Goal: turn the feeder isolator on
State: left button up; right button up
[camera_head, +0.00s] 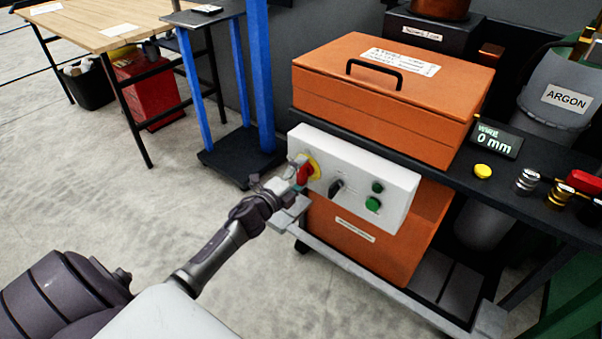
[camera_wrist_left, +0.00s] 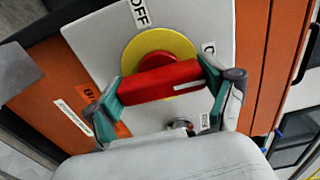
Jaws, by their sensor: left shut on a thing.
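The feeder isolator is a red handle (camera_head: 305,172) on a round yellow plate (camera_head: 314,164), at the left end of a white control box (camera_head: 385,178). In the left wrist view the red handle (camera_wrist_left: 160,82) lies nearly level across the yellow plate (camera_wrist_left: 183,47). A white mark shows near its right end. The OFF label (camera_wrist_left: 140,12) is above and left of the plate; another label at the right is partly hidden. My left gripper (camera_head: 298,184) is shut on the handle, with its green-padded fingers (camera_wrist_left: 160,85) at the handle's two ends. My right gripper is not in view.
The box also carries a black knob (camera_head: 336,187) and green buttons (camera_head: 372,204). An orange case (camera_head: 390,95) sits above it on a dark bench with a 0 mm display (camera_head: 496,139). A blue-legged stand (camera_head: 262,80) is behind left.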

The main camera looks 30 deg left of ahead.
pick_arm(q)
jog(key=o, duration=1)
jog(key=shift+s, duration=0.1)
jog(key=s, duration=1.2)
jog(key=shift+a, duration=0.4)
jog(key=shift+w+f, duration=0.1)
jog(key=shift+f, duration=0.05)
